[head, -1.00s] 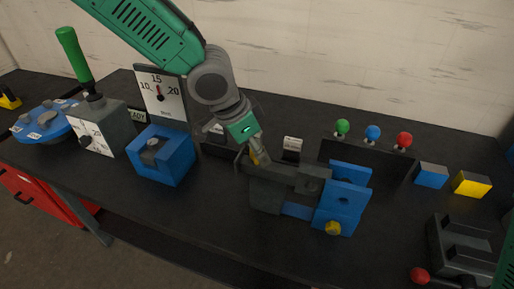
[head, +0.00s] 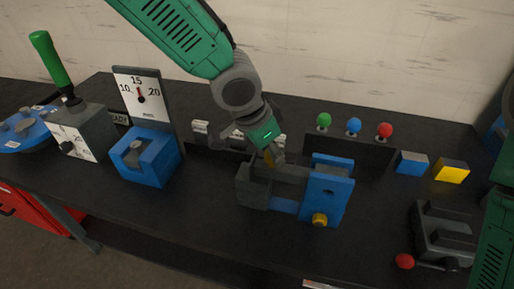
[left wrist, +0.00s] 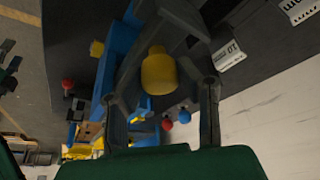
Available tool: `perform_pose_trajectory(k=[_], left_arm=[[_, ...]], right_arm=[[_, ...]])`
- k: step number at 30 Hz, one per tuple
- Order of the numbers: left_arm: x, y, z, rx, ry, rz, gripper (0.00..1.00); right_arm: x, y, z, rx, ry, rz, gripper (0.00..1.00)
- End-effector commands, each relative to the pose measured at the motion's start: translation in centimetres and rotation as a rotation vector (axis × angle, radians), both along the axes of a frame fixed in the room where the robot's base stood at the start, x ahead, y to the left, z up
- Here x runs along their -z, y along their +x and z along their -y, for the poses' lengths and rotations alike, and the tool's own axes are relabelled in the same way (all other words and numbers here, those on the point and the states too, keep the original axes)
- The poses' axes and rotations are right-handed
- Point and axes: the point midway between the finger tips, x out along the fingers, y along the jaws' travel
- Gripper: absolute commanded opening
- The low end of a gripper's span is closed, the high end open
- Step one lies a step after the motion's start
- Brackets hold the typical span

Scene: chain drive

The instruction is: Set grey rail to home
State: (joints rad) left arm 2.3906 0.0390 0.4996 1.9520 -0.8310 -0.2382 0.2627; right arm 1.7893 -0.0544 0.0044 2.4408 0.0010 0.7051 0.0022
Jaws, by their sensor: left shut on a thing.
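The grey rail (head: 290,174) lies between a grey end block (head: 252,190) and upright blue plates (head: 328,197) in the middle of the table. A yellow knob (left wrist: 158,72) stands between the fingers in the left wrist view. My left gripper (head: 272,157) is shut on this knob, just above the rail; the fingers partly hide it in the head view. The left fingers also show in the left wrist view (left wrist: 162,95). My right gripper is out of view.
Green (head: 324,120), blue and red knobs stand on a dark panel behind the rail. A blue slotted block (head: 147,157) and a dial board (head: 141,95) are to the left. Blue and yellow blocks (head: 451,170) and a grey fixture (head: 441,233) are to the right.

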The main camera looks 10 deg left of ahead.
Motion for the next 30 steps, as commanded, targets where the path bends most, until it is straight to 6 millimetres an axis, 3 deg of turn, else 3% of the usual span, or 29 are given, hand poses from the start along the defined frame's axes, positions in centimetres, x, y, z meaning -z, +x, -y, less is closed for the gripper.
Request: perform_pose_trajectory(k=[8, 9, 10, 22, 30], left_arm=[[-0.4, 0.3, 0.8, 0.005, -0.018, 0.012, 0.00], [-0.4, 0.3, 0.8, 0.004, -0.016, 0.012, 0.44], [-0.4, 0.3, 0.8, 0.004, -0.016, 0.011, 0.49], [-0.9, -0.1, 0.3, 0.003, -0.012, 0.008, 0.49], [-5.6, -1.3, -1.1, 0.002, -0.015, 0.009, 0.49]], right_arm=[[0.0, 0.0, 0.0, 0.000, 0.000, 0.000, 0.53], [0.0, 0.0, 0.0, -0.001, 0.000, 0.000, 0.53], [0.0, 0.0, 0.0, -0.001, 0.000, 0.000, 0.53], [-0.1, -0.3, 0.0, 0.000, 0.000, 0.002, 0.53], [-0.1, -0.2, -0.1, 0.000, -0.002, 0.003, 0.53]])
